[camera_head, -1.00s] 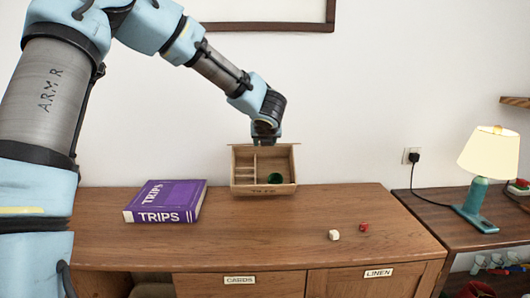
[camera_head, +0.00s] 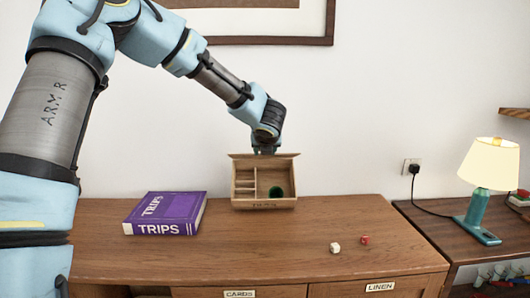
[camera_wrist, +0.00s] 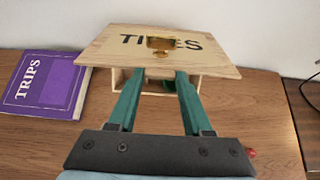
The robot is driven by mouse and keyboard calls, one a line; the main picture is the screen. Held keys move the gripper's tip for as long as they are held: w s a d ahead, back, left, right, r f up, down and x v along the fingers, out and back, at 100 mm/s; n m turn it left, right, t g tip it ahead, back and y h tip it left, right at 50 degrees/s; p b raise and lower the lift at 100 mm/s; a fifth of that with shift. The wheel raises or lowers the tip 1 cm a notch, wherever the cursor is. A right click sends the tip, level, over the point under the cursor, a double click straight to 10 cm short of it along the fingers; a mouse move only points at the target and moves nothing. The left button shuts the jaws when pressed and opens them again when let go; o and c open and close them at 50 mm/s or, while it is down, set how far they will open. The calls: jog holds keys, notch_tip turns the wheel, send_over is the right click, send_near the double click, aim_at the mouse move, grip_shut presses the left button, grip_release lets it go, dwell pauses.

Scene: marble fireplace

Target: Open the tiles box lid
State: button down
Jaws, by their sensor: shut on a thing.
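The tiles box (camera_head: 264,204) is a small wooden box at the back of the dresser, its inside facing me with dividers on the left. A dark green round thing (camera_head: 276,192) lies in its right part. The lid (camera_head: 237,156) is raised, seen nearly edge-on along the box's back top. In the wrist view, the lid (camera_wrist: 110,45) shows its lettered face and a brass knob (camera_wrist: 160,43). My gripper (camera_head: 264,150) is at the lid from above and behind; in the wrist view its green fingers (camera_wrist: 160,72) reach to the lid at the knob. The exact contact is unclear.
A purple TRIPS book (camera_head: 165,213) lies left of the box. A white die (camera_head: 336,248) and a red die (camera_head: 365,240) lie at the front right of the dresser (camera_head: 230,255). A lamp (camera_head: 485,180) stands on the right-hand table. A wall is close behind the box.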

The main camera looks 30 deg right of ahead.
jog(key=shift+w+d+r, duration=0.2)
jog(key=shift+w+r, duration=0.15)
jog(key=shift+r, duration=0.35)
dwell(1.1)
jog(key=shift+c, duration=1.6)
grip_release()
jog(key=shift+f, duration=0.1)
jog(key=shift+s+a, duration=0.1)
jog(key=b+v, duration=0.1)
jog(key=v, duration=0.9)
jog(key=shift+s+b, duration=0.3)
jog(key=shift+a, duration=0.15)
